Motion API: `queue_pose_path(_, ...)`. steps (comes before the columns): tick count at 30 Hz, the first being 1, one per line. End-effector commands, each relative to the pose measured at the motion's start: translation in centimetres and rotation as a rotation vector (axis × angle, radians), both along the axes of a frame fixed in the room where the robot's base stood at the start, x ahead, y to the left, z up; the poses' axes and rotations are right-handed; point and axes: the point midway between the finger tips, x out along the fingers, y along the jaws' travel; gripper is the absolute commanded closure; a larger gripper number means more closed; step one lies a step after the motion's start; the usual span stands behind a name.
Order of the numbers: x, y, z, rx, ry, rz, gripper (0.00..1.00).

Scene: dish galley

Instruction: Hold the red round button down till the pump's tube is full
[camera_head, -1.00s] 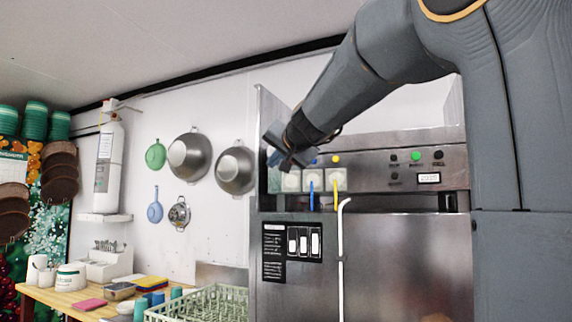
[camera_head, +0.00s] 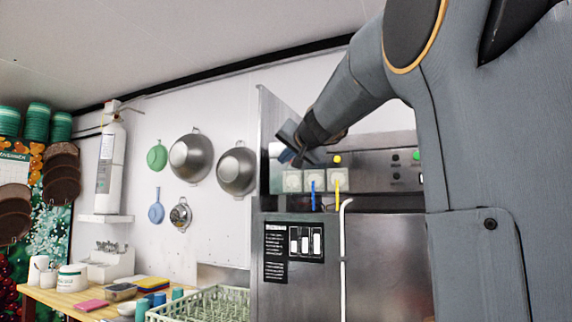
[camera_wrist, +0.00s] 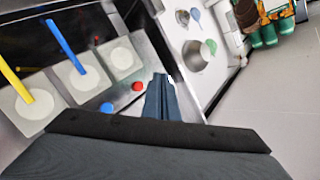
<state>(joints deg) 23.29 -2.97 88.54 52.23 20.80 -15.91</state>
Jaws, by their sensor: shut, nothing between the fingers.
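The red round button (camera_wrist: 138,86) shows in the wrist view, just left of my gripper's tips (camera_wrist: 162,79). A narrow gap seems to part them, and the button does not look covered. In the head view my gripper (camera_head: 290,150) hides the button. My gripper is shut and empty. The pump (camera_wrist: 122,57) nearest the red button is a pale square block with a round face. A tiny red spot shows by it; how full its tube is, I cannot tell. Two more pumps (camera_wrist: 82,78) (camera_wrist: 25,103) have a blue tube (camera_wrist: 65,47) and a yellow tube (camera_wrist: 15,82).
A blue button (camera_wrist: 106,107) lies close to the red one; a yellow button (camera_head: 337,159) is farther right in the head view. A steel side panel (camera_head: 273,115) stands left of the pumps. A green dish rack (camera_head: 210,305) and hanging pans (camera_head: 191,158) are to the left.

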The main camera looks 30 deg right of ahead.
Motion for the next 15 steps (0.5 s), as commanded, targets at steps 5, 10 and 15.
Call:
queue_pose_path(5,1.4,-1.7,-0.1,0.0,-0.001,-0.001,1.0)
queue_pose_path(10,2.1,-2.7,0.0,0.0,-0.002,-0.001,1.0)
queue_pose_path(15,2.3,-3.0,0.0,0.0,-0.001,-0.001,1.0)
